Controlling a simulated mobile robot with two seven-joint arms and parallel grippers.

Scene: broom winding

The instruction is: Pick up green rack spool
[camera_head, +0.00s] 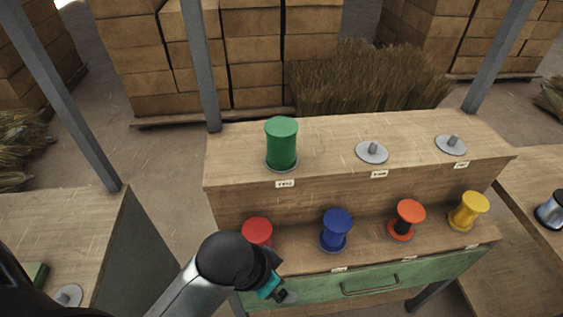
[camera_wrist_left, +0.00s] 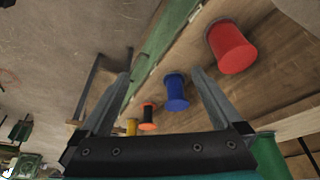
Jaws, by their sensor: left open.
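The green spool (camera_head: 282,143) stands upright on a round metal base at the left of the rack's upper shelf (camera_head: 330,145). In the left wrist view its green side (camera_wrist_left: 268,156) shows at the lower right, partly cut off behind the gripper body. My left gripper (camera_head: 284,294) is in front of the rack's lower left end, below and apart from the green spool. In the left wrist view its two fingers (camera_wrist_left: 163,62) are spread, with nothing held between them. My right gripper is out of view.
The lower shelf holds a red spool (camera_head: 257,231), partly hidden by my left arm, a blue spool (camera_head: 336,230), an orange-red spool (camera_head: 406,219) and a yellow spool (camera_head: 468,211). Two empty pegs (camera_head: 372,152) (camera_head: 451,145) are on the upper shelf. A grey post (camera_head: 200,65) rises behind it.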

